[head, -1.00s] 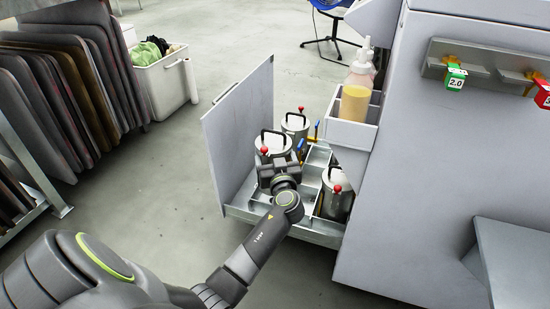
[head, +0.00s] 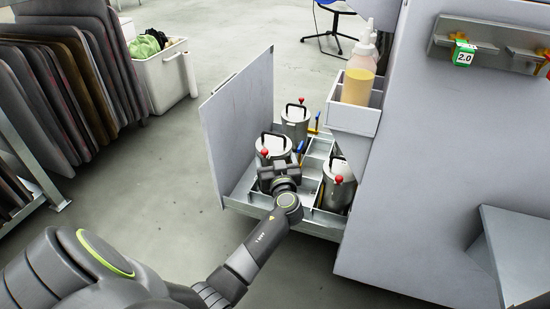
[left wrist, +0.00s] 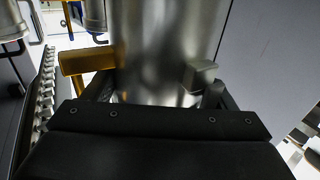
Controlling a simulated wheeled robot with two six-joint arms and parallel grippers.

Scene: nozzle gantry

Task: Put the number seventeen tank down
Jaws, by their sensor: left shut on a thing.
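My left gripper (head: 279,178) is shut on a steel tank (head: 274,152) with a black handle and a red ball knob. The tank is upright in the left part of the pull-out drawer (head: 310,228); I cannot tell whether its base touches the drawer floor. In the left wrist view the tank body (left wrist: 165,50) fills the space between the fingers, with a yellow part at its left. No number is readable on it. A second tank (head: 296,125) stands behind it and a third tank (head: 339,190) stands at the right. My right gripper is not in view.
The drawer's tall front panel (head: 238,135) rises close on the left. A bottle holder (head: 355,118) with bottles and the grey cabinet (head: 430,170) bound the right. Empty divided compartments (head: 313,165) lie between the tanks. Dark boards stand at the far left.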

